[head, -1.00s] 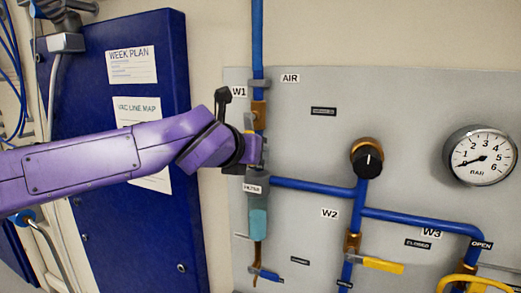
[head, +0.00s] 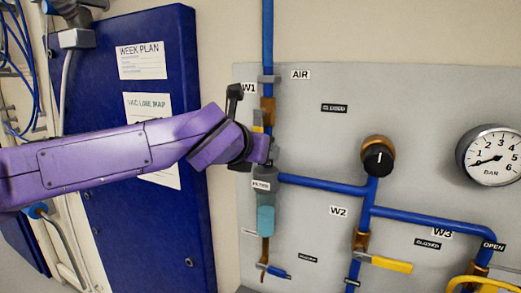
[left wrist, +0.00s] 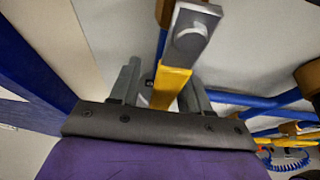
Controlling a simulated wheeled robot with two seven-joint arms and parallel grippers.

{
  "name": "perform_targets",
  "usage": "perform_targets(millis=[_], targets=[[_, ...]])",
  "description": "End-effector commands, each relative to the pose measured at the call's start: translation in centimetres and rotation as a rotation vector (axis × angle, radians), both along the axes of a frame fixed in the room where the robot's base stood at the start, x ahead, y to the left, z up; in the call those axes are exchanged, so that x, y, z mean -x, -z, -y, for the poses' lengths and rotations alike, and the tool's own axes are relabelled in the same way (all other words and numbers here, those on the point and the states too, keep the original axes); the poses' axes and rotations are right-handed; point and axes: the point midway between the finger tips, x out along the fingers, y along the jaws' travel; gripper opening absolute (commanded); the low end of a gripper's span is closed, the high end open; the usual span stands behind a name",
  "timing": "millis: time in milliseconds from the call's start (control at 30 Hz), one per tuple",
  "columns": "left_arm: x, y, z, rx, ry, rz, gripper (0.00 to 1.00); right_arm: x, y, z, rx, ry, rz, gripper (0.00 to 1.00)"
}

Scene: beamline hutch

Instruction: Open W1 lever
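The W1 valve (head: 267,112) is a brass body on the blue vertical air pipe, right of the W1 label (head: 249,88). Its yellow lever (head: 258,119) hangs down along the pipe and is mostly hidden behind my left gripper (head: 269,150). In the left wrist view the lever (left wrist: 172,84) runs from a grey metal end with a bolt down between the two dark fingers of my left gripper (left wrist: 161,76). The fingers are apart, with a clear gap on the lever's left; I cannot tell whether the right finger touches it. My right gripper is not in view.
A filter (head: 265,212) hangs directly below the gripper. A black regulator knob (head: 378,160), a gauge (head: 490,157) and the W2 yellow lever (head: 389,264) are on the grey panel to the right. A blue cabinet door (head: 130,70) stands behind my left arm.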

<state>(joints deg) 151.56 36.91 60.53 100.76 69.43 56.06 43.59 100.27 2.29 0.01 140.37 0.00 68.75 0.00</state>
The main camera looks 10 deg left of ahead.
Motion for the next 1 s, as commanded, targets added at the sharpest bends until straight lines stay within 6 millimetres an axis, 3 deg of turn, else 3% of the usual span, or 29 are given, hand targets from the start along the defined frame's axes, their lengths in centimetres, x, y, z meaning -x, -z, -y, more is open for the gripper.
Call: perform_targets(millis=[167,500,600,1000], targets=[[0.7,-0.3,-0.2,0.003,-0.001,0.003,0.47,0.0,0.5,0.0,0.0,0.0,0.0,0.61],[7.5,-2.9,-1.8,0.002,0.001,0.005,0.47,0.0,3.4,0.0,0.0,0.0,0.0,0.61],[8.7,-3.6,-2.2,0.002,-0.001,0.002,0.47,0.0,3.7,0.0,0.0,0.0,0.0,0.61],[9.4,-4.0,-2.3,0.001,0.0,0.0,0.47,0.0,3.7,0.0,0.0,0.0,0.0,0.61]])
